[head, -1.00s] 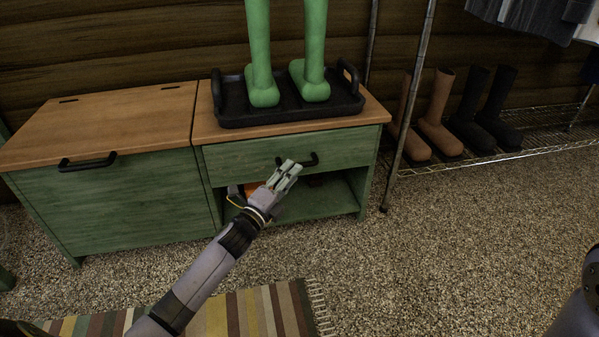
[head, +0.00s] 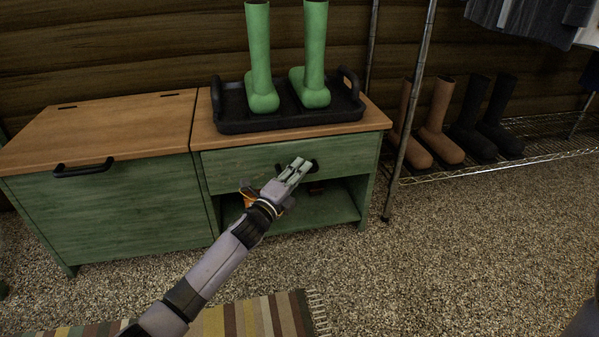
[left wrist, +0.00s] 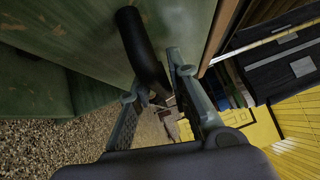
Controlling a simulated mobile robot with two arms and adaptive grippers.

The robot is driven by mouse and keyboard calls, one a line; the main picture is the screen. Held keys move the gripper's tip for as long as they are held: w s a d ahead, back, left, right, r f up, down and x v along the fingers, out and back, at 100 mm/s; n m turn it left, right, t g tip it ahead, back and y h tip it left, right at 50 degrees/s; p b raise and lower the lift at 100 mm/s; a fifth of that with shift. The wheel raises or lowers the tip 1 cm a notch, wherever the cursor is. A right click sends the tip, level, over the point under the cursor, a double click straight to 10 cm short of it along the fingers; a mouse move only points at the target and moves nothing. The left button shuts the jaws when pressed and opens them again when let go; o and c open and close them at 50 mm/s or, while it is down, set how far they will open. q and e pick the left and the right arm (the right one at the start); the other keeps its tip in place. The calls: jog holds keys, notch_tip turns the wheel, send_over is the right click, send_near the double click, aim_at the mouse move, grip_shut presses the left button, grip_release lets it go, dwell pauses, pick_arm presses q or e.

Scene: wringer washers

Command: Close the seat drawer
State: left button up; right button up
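The seat drawer (head: 235,170) is the green front under the right wooden seat top (head: 205,132). It sits close to flush with the cabinet; I cannot tell if a small gap remains. Its dark handle (head: 315,167) is partly hidden by my left gripper (head: 300,165), which is at the drawer front. In the left wrist view the dark handle (left wrist: 140,45) runs down toward the space between the two fingers of my left gripper (left wrist: 158,78). The fingers stand apart, and no grip on the handle is clear. My right gripper is out of view.
A black tray (head: 235,126) with green boots (head: 262,90) stands on the seat top. An open shelf (head: 330,210) lies below the drawer. A wire rack (head: 470,166) with more boots stands right. A striped rug (head: 270,318) lies in front.

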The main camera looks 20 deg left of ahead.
pick_arm(q)
grip_shut()
dwell(0.3)
jog(key=shift+w+a, duration=0.85)
jog(key=shift+w, duration=0.15)
jog(key=shift+o, duration=2.3)
grip_release()
jog(key=shift+w+d, duration=0.1)
